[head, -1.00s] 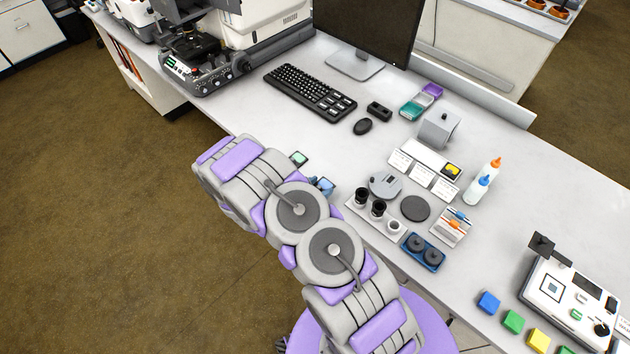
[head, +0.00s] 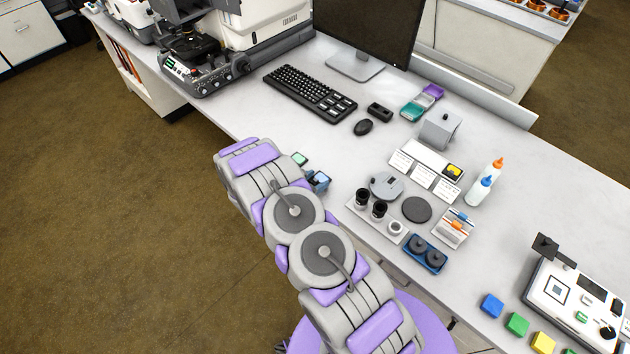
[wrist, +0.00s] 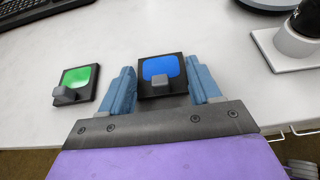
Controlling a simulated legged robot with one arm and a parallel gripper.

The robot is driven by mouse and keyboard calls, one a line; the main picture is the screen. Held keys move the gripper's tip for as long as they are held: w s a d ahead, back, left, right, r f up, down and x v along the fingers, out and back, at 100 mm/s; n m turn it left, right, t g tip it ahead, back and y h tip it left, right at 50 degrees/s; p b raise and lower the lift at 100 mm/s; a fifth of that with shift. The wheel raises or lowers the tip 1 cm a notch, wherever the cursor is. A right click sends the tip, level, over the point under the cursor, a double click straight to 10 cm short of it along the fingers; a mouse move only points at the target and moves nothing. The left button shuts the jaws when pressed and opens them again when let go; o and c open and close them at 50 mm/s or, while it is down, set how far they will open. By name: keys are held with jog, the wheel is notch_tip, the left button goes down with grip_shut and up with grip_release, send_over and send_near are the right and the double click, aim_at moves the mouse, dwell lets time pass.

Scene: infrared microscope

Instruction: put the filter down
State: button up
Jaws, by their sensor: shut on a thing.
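My gripper (wrist: 164,88) has blue fingers on both sides of a blue filter (wrist: 161,67), a black square frame with a blue window and a small grey tab. The gripper is shut on this filter, over the bench's front edge area. Whether the filter touches the bench top is unclear. A green filter (wrist: 76,84) with the same kind of black frame lies on the bench to the left, apart from the gripper. In the head view my gripper (head: 319,181) is partly hidden by my arm, and the green filter (head: 300,158) shows just beyond it.
A pale tray with black eyepieces (head: 378,210) stands right of the gripper, with a grey disc (head: 386,186) behind it. A keyboard (head: 310,92) and mouse (head: 363,126) lie farther back. The white bench top (head: 330,150) is clear between the filters and the mouse.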

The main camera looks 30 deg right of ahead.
jog(key=o, duration=1)
jog(key=p+v, duration=0.2)
jog(key=v, duration=1)
jog(key=s+d+r+m+g+y, duration=0.1)
jog(key=s+d+r+m+g, duration=0.15)
jog(key=s+r+m, duration=0.4)
jog(key=s+d+r+m+g+y, duration=0.1)
jog(key=s+d+r+m+g, duration=0.15)
jog(key=r, duration=0.65)
jog(key=s+d+r+m+g+y, duration=0.1)
jog(key=s+r+m+g, duration=0.3)
jog(key=r, duration=0.4)
jog(key=shift+s+a+r+m+t+y, duration=0.45)
jog(key=shift+s+a+r+m+y, duration=1.35)
jog(key=shift+s, duration=2.05)
jog(key=shift+s+a+r+m+t+y, duration=0.4)
jog(key=shift+s+a+r+m+y, duration=1.4)
jog(key=shift+s, duration=2.05)
jog(key=shift+s+a+r+m+t+y, duration=0.45)
jog(key=shift+s+a+r+m+y, duration=0.7)
jog(key=shift+s+a, duration=1.9)
jog(key=shift+s+d+r+n, duration=0.25)
jog(key=shift+s+d+r, duration=0.1)
jog(key=shift+s+d, duration=0.4)
